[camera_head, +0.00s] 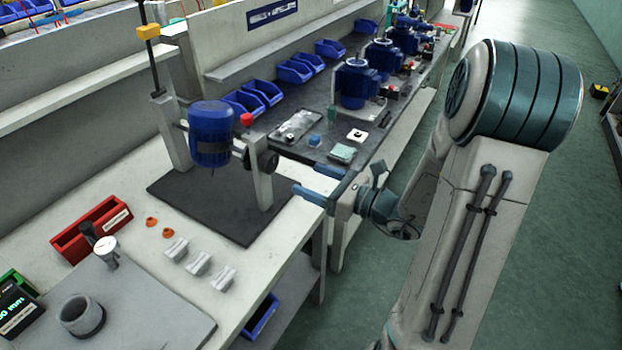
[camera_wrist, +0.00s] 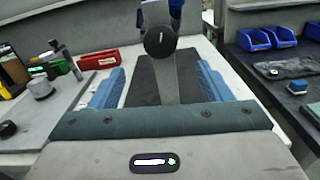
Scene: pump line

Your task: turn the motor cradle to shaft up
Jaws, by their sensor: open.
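The motor cradle has two grey posts (camera_head: 260,185) on a dark mat. A red knob (camera_head: 246,119) sits beside the motor. A dark round hub (camera_head: 262,161) is on the near post; it also shows in the wrist view (camera_wrist: 160,41), with a bit of blue motor behind. My gripper (camera_head: 316,184) is open and empty, to the right of the near post and apart from it. In the wrist view its blue fingers (camera_wrist: 158,88) are wide apart, with the hub ahead between them.
The dark mat (camera_head: 185,196) lies on a pale bench. Grey blocks (camera_head: 198,264), orange rings (camera_head: 151,222), a red bin (camera_head: 91,229) and a grey plate (camera_head: 150,318) are at left. A pole (camera_head: 153,65) rises behind the cradle. A second bench with blue bins and motors stands beyond.

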